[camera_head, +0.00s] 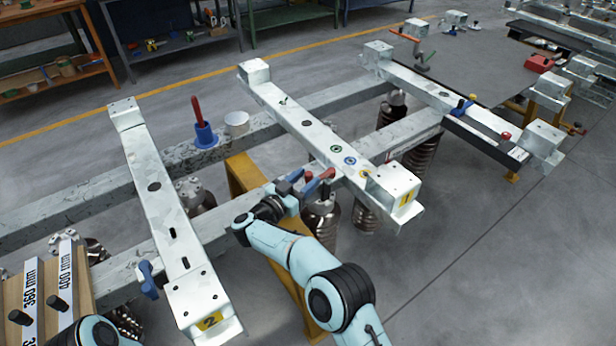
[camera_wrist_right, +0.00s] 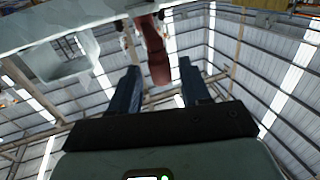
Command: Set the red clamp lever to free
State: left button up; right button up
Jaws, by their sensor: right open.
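The red clamp lever (camera_head: 322,178) shows at the side of the beam marked 1 (camera_head: 310,140), close to my right gripper (camera_head: 299,184). In the right wrist view the red lever (camera_wrist_right: 158,62) stands between the two dark blue fingers of the right gripper (camera_wrist_right: 158,85), with a visible gap on both sides. The right gripper is open and does not grip the lever. The lever's pivot and clamp body are largely hidden. A teal part of my left arm shows at the bottom left, but its gripper is not in view.
The beam marked 2 (camera_head: 160,190) lies to the left, with a blue fitting (camera_head: 148,280) at its side. Another red handle on a blue base (camera_head: 205,136) stands on the rear rail. A yellow support (camera_head: 243,178) is close behind my right gripper. Open floor lies at right.

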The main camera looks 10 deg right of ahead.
pick_arm(q)
jog(key=shift+s+d+r+p, duration=0.35)
jog(key=shift+s+r, duration=0.15)
jog(key=shift+s, duration=0.15)
pick_arm(e)
jog(key=v, duration=0.6)
